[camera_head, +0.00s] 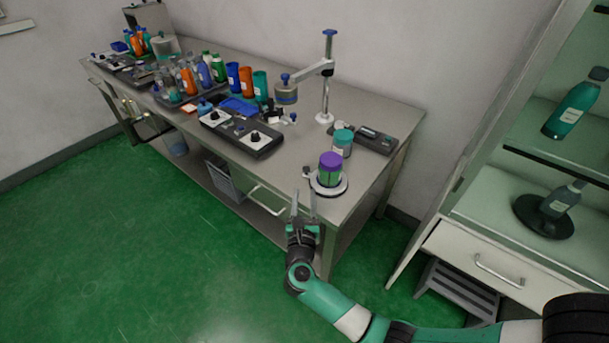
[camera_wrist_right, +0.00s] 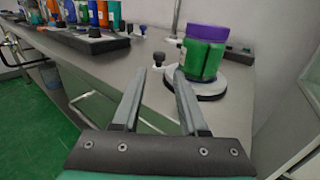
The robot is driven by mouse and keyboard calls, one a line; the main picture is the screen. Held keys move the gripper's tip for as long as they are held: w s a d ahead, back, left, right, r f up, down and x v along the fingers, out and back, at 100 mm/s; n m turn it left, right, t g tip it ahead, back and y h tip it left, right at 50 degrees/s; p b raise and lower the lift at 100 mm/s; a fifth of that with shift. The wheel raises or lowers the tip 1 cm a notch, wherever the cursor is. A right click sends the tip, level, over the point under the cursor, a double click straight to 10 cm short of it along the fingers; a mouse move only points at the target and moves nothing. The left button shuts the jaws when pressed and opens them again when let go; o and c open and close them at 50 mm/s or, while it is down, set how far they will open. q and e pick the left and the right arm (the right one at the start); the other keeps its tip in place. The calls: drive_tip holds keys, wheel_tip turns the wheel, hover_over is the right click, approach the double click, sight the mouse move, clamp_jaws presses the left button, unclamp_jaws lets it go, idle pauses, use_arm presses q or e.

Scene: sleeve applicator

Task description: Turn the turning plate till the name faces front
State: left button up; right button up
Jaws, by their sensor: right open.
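The turning plate (camera_head: 342,190) is a pale disc on a dark base near the bench's front right corner; it also shows in the wrist view (camera_wrist_right: 212,90). On it stands a green jar (camera_head: 329,175) with a purple lid, upright. The wrist view shows the jar (camera_wrist_right: 203,58) with green panels; I can make out no name on it. A small dark knob (camera_wrist_right: 159,59) stands at the plate's left side. My right gripper (camera_head: 304,194) is open and empty, just in front of the plate. In the wrist view the knob appears beyond the gap between its fingertips (camera_wrist_right: 160,72). My left gripper is out of view.
A teal-and-white jar (camera_head: 342,143) and a dark device (camera_head: 375,140) stand behind the plate. A black control box (camera_head: 241,134) and several bottles fill the bench's left. A shelf cabinet (camera_head: 480,225) stands at right.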

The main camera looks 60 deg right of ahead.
sight(306, 171)
drive_tip(key=b+x, duration=0.4)
drive_tip(key=x, duration=0.7)
drive_tip(key=shift+w+d, duration=0.15)
drive_tip(key=shift+d, duration=0.15)
drive_tip(key=shift+r, duration=0.1)
clamp_jaws()
idle(0.8)
